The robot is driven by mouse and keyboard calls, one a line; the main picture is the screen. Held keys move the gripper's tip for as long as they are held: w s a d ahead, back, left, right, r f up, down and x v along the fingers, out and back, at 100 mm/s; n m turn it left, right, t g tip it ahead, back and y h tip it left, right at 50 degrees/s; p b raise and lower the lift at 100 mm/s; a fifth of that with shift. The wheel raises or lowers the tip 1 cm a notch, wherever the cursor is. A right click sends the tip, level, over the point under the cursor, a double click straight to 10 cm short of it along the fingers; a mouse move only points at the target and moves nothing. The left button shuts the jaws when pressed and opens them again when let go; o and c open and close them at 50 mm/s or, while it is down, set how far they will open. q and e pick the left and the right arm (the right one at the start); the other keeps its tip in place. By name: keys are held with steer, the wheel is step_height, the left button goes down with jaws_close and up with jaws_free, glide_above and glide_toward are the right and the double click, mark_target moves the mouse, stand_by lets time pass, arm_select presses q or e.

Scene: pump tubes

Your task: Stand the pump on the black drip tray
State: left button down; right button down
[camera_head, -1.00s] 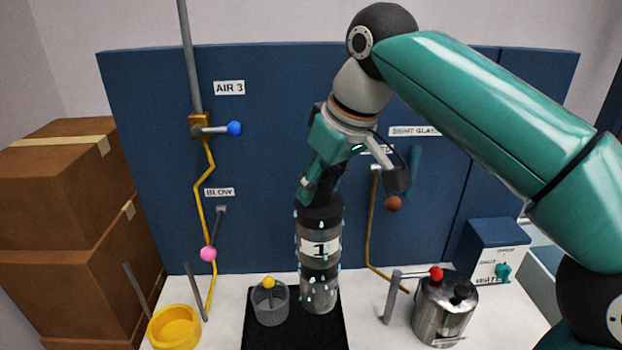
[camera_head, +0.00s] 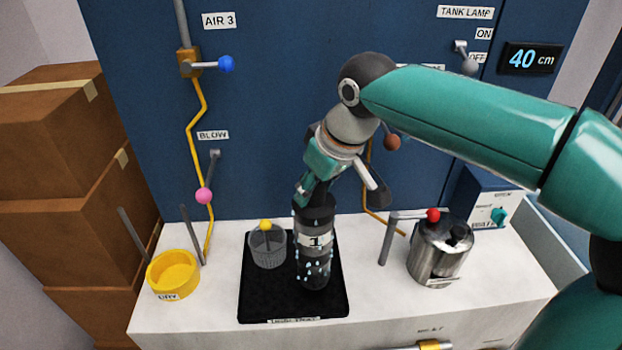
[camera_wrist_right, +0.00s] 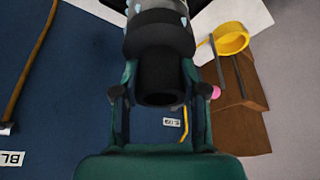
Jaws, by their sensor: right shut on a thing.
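The pump (camera_head: 314,262) is a dark grey, wet cylinder with a white label "1" and droplets on its side. It is upright over the black drip tray (camera_head: 262,303), to the right of a clear basket with a yellow knob. Its base appears at or just above the tray; I cannot tell whether it touches. My right gripper (camera_head: 308,196) is shut on the pump's narrow black top. In the right wrist view, the fingers (camera_wrist_right: 159,97) flank the pump's black neck (camera_wrist_right: 158,70). My left gripper is not in view.
The clear basket (camera_head: 268,250) stands on the tray's left back part. A blue panel stands behind; boxes (camera_head: 50,190) are far left.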

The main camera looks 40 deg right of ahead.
steer(key=shift+w+f, duration=0.1)
steer(key=shift+f, duration=1.15)
steer(key=c, duration=1)
jaws_free()
steer(key=shift+f, duration=0.25)
steer(key=o, duration=0.4)
steer(key=shift+c, duration=0.2)
steer(key=v, duration=1.2)
steer(key=shift+p, duration=0.3)
steer(key=shift+a, duration=0.1)
